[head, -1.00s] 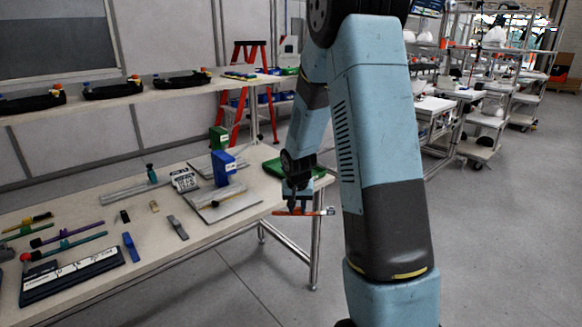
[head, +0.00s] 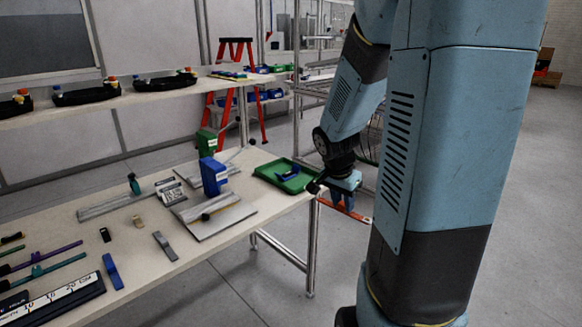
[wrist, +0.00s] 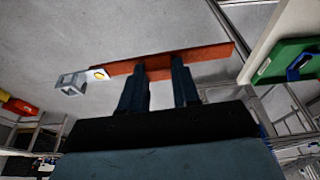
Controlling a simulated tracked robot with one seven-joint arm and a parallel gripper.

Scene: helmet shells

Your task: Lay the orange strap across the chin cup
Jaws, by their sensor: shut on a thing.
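My gripper (head: 344,200) is shut on the orange strap (head: 362,217) and holds it in the air, just off the table's right end. In the wrist view the strap (wrist: 210,55) lies crosswise between my fingertips (wrist: 160,70), with a pale metallic buckle-like fitting (wrist: 72,83) at its left end. A small dark blue piece (head: 288,174), which may be the chin cup, sits in the green tray (head: 265,178) at the table's right end, left of my gripper. The blue piece also shows in the wrist view (wrist: 302,66), at the right edge, apart from the strap.
The table (head: 150,262) carries a blue box (head: 213,177), a green box (head: 207,143), metal plates and several small tools. A back shelf (head: 50,115) holds black trays. A red ladder (head: 235,90) stands behind.

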